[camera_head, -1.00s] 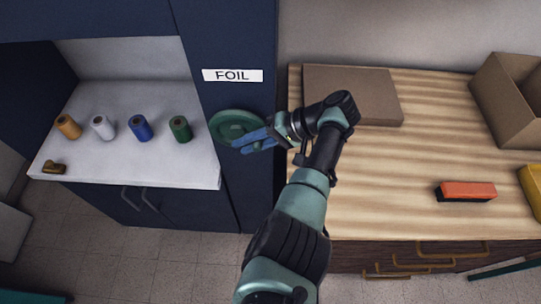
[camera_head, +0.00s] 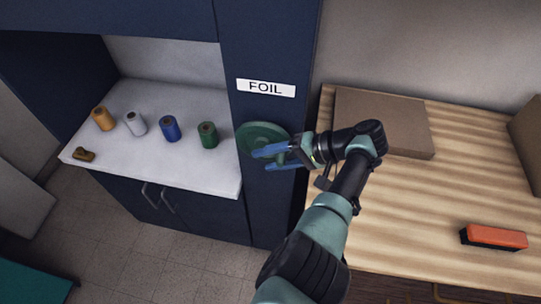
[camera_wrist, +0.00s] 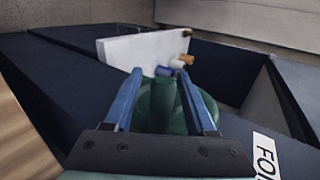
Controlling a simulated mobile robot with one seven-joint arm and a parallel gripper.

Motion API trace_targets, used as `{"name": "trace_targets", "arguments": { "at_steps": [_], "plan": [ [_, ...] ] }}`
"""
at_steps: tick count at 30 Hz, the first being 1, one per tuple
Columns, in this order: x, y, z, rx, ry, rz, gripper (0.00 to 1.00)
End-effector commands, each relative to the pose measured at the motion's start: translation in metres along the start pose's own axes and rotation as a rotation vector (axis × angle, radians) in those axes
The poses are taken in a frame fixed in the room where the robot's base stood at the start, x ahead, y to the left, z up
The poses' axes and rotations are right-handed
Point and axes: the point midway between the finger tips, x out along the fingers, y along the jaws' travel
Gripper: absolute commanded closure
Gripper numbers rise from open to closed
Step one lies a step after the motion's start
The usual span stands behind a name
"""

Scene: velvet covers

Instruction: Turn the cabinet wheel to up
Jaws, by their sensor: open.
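The green cabinet wheel (camera_head: 258,137) is on the dark blue cabinet's front panel, below a white FOIL label (camera_head: 266,88). My gripper (camera_head: 262,160) is at the wheel, its two blue fingers apart and pointing at it. In the wrist view the wheel (camera_wrist: 155,105) shows between and behind the fingers of my gripper (camera_wrist: 160,85). A green bar-like part of the wheel lies between the fingers. I cannot tell whether the fingers touch it. Part of the wheel is hidden by my fingers.
A white shelf (camera_head: 190,172) left of the wheel holds several spools and a small brown object (camera_head: 84,154). A wooden table (camera_head: 450,190) at right bears a brown board (camera_head: 385,120) and a red-orange block (camera_head: 494,237). Grey tiled floor shows below.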

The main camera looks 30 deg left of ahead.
Motion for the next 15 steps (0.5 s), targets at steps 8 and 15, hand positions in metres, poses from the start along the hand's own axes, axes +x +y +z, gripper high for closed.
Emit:
{"name": "trace_targets", "arguments": {
  "at_steps": [8,15],
  "plan": [
    [-0.019,0.001,-0.002,-0.003,0.006,0.0,0.44],
    [-0.07,0.003,-0.002,-0.002,0.006,0.001,0.44]
  ]
}}
